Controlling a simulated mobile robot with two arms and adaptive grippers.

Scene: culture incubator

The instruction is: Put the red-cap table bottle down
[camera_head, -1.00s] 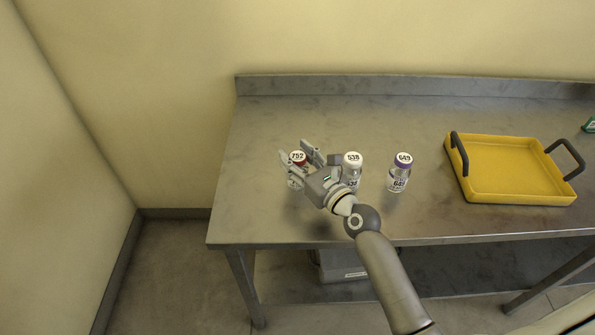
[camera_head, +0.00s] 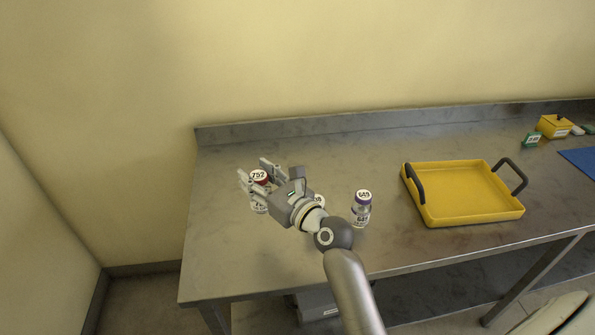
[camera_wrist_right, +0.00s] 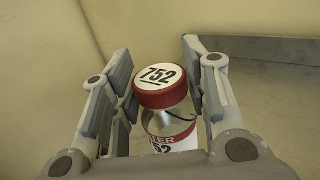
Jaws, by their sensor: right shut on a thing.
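The red-cap bottle (camera_head: 259,178), marked 752, is upright between the fingers of my right gripper (camera_head: 260,180), over the left part of the metal table (camera_head: 215,240). In the right wrist view the bottle's red cap with its white top (camera_wrist_right: 160,82) stands between the two fingers (camera_wrist_right: 163,90), and its red-and-white label shows below. The right gripper is shut on the bottle. Whether the bottle's base touches the table cannot be told. My left gripper is not in view.
A purple-cap bottle (camera_head: 362,208), marked 649, stands to the right. A white-cap bottle (camera_head: 319,201) is mostly hidden behind my right wrist. A yellow tray (camera_head: 465,217) with dark handles lies farther right. A green item (camera_head: 532,139) and a yellow box (camera_head: 554,126) are at the back right.

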